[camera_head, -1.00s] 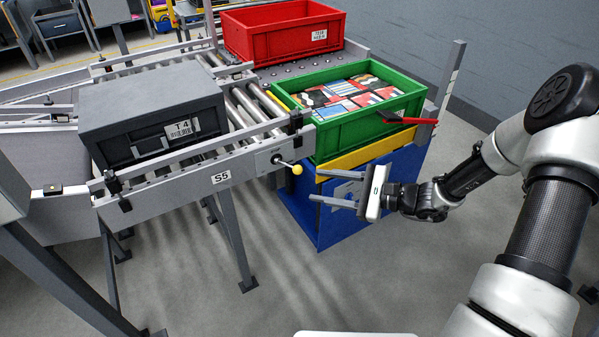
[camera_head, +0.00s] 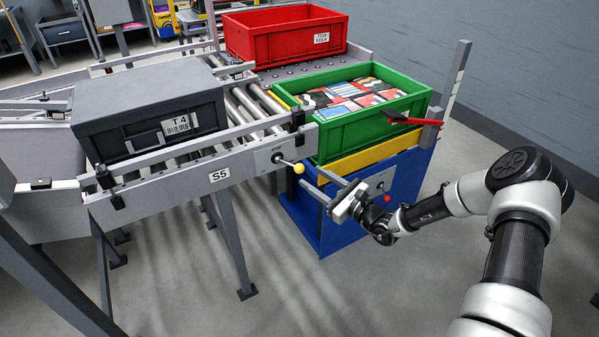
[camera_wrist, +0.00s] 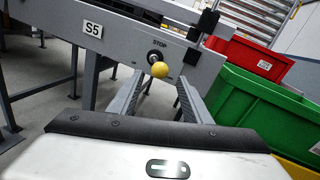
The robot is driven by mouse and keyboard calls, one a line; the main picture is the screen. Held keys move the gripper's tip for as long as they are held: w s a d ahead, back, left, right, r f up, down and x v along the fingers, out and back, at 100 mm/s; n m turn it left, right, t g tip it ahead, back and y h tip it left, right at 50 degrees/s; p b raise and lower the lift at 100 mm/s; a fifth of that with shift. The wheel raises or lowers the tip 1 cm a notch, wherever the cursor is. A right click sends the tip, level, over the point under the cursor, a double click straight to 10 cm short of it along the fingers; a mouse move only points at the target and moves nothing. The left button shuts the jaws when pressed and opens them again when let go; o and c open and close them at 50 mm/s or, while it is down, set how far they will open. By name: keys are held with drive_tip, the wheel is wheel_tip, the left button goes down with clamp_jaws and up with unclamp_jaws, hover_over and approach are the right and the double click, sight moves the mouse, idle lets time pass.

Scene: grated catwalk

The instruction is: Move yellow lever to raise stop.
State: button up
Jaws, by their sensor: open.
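The yellow lever (camera_head: 299,168) is a short rod with a yellow ball knob, on the side plate of the conveyor frame. In the wrist view the yellow knob (camera_wrist: 160,70) sits under the label STOP (camera_wrist: 161,43), in line with the gap between my fingers. My gripper (camera_head: 308,177) is open, just right of and below the knob in the head view, its fingers pointing at the conveyor. Whether a finger touches the knob cannot be told. The stop itself cannot be made out clearly.
A dark grey tote marked T4 (camera_head: 152,104) sits on the rollers at left. A red crate (camera_head: 285,35) stands behind. A green crate (camera_head: 360,128) with flat packs rests over a blue and yellow stand (camera_head: 318,228). A red-handled piece (camera_head: 415,121) juts out by the green crate.

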sight(303, 171)
drive_tip(key=b+x, duration=0.1)
drive_tip(key=x, duration=0.6)
drive_tip(key=c, duration=1)
